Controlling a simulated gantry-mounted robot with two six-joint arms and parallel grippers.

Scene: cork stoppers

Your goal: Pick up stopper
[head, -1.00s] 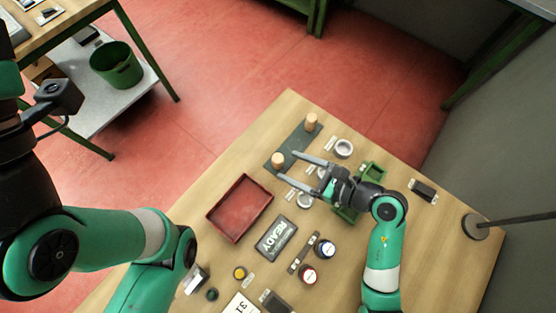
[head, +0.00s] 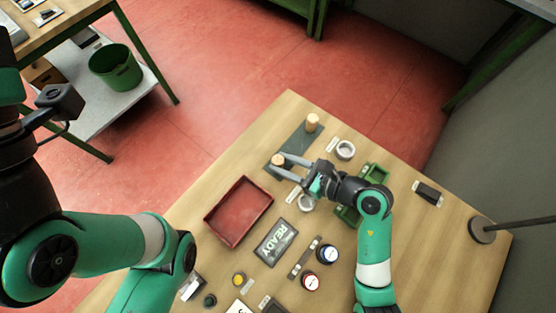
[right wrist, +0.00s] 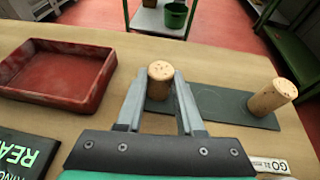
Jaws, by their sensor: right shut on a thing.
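One cork stopper (head: 277,160) stands at the near-left end of a dark grey mat. My right gripper (head: 280,166) is shut on this stopper, which shows between the fingertips in the right wrist view (right wrist: 160,72). The other cork stopper (head: 312,121) stands at the far end of the mat (head: 299,143), apart from the gripper. It is at the right in the right wrist view (right wrist: 272,97). The fingers hide part of the held stopper, and I cannot tell whether it is clear of the mat. My left arm is at the left, its gripper out of view.
A red tray (head: 239,212) lies left of the mat. Green holders (head: 373,174), a white ring (head: 345,149) and a READY sign (head: 277,242) are near my right arm. A lamp base (head: 481,229) stands at the right table edge.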

